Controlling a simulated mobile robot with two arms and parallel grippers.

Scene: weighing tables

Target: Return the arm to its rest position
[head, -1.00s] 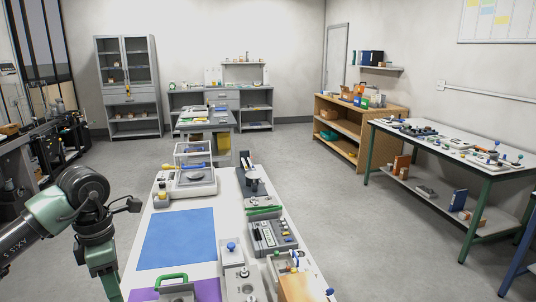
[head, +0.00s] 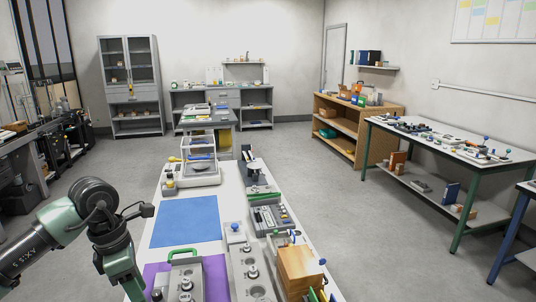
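My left arm (head: 92,205) comes in from the left edge, bends at a dark round joint, and runs down past the left edge of the weighing table (head: 172,218). Its green and black lower link (head: 122,272) leaves the picture at the bottom, close beside the purple mat. The fingers of my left gripper cannot be made out; they are not in view. My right arm and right gripper are not in view. No object can be seen held.
The table bears a balance with a clear shield (head: 199,172), a blue mat (head: 186,221), a purple mat (head: 156,278), weight holders (head: 252,270), a grey device (head: 268,219) and a wooden box (head: 298,268). A side table (head: 450,147) stands right. Floor between is clear.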

